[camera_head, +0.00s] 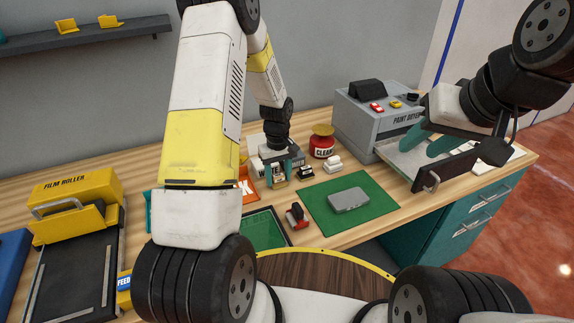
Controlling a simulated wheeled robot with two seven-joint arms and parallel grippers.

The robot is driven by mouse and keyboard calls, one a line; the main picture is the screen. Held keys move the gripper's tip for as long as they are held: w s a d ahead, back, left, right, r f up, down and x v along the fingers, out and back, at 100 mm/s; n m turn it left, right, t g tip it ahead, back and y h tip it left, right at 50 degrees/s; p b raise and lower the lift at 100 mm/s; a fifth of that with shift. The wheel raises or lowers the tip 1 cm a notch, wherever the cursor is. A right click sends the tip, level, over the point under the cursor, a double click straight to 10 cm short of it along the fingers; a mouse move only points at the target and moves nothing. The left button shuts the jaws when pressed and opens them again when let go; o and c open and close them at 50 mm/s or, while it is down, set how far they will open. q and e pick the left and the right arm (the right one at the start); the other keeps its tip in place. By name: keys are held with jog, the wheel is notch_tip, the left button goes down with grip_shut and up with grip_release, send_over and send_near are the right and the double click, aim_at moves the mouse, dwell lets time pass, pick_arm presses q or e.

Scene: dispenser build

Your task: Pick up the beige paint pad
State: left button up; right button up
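A small beige paint pad (279,174) with a dark part sits low on the table, between the fingers of my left gripper (283,169). The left gripper reaches down from above with its teal fingers spread on either side of the pad. Its fingers look apart, and contact with the pad cannot be made out. My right gripper (427,146) is open and empty, its teal fingers spread over the tray of the paint dryer (372,122).
A grey block (349,200) lies on a green mat (381,206). A red-and-black tool (296,216), a white pad (332,163) and a red "CLEAN" can (322,147) stand close by. A yellow film roller (75,197) stands at left. My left arm hides part of the table.

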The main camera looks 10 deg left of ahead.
aim_at(278, 175)
pick_arm(q)
jog(key=shift+c, duration=0.8)
notch_tip(278, 175, up, 10)
jog(key=shift+r, duration=0.1)
dwell(0.7)
jog(key=w+a, duration=0.6)
jog(key=w, duration=0.1)
jog(key=shift+s+a+f, duration=0.1)
jog(key=shift+f, duration=1.25)
jog(key=shift+s+a+f, duration=0.1)
jog(key=shift+f, duration=1.25)
jog(key=shift+f, duration=0.5)
